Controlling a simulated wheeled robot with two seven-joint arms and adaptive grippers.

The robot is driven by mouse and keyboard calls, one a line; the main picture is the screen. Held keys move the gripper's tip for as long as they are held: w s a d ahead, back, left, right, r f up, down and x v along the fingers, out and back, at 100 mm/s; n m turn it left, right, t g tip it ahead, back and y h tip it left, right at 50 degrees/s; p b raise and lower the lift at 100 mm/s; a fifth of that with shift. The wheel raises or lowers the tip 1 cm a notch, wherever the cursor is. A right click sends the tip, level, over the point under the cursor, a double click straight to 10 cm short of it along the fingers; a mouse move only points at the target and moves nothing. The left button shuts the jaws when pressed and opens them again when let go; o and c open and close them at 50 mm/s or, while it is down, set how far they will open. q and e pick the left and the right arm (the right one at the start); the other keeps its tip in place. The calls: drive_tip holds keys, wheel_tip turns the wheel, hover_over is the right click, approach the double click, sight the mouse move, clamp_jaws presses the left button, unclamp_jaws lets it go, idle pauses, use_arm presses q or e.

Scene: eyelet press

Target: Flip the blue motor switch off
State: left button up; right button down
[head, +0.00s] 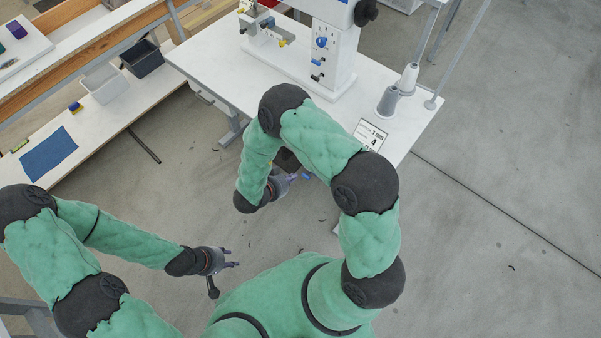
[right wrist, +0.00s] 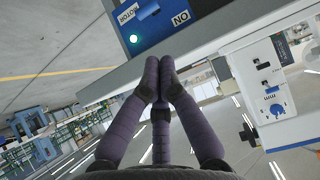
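The motor switch box (right wrist: 190,12) is blue and shows at the top of the right wrist view, with "MOTOR" and "ON" labels. A blue switch lever (right wrist: 148,12) sits between the labels, and a green lamp (right wrist: 134,39) on the box is lit. My right gripper (right wrist: 160,75) has its purple fingers drawn together with nothing between them. Its fingertips are just below the box; I cannot tell whether they touch it. In the head view my right gripper (head: 298,176) is by the table's near edge, partly hidden by my arm. My left gripper (head: 230,265) is open and empty over the floor.
A side bench (head: 120,115) at left holds a white bin (head: 104,83), a dark bin (head: 142,58) and a blue cloth (head: 48,155).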

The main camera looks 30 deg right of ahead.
sight(303, 175)
drive_tip(key=b+x, duration=0.2)
drive_tip(key=x, duration=0.7)
drive_tip(key=shift+w+d+f, duration=0.2)
drive_tip(key=shift+d, duration=0.05)
drive_tip(key=shift+f+b, duration=0.1)
drive_tip(key=shift+b, duration=0.25)
drive_tip(key=shift+s+a+f+h+b, duration=0.1)
drive_tip(key=shift+a+h+b, duration=0.05)
drive_tip(key=shift+h+b, duration=0.2)
drive_tip(key=shift+s+a+f+t+h+b, duration=0.1)
drive_tip(key=shift+a+f+t+h+b, duration=0.25)
drive_tip(key=shift+t+h+b, duration=0.3)
drive_tip(key=shift+s+a+f+h+b, duration=0.1)
drive_tip(key=shift+a+f+h+b, duration=0.1)
drive_tip(key=shift+f+b, duration=0.35)
drive_tip(key=shift+s+a+f+h+b, duration=0.1)
drive_tip(key=shift+a+f+h+b, duration=0.2)
drive_tip(key=shift+f, duration=0.35)
drive_tip(key=shift+s+a+f+b, duration=0.1)
drive_tip(key=shift+f+b, duration=0.4)
drive_tip(key=shift+f, duration=0.1)
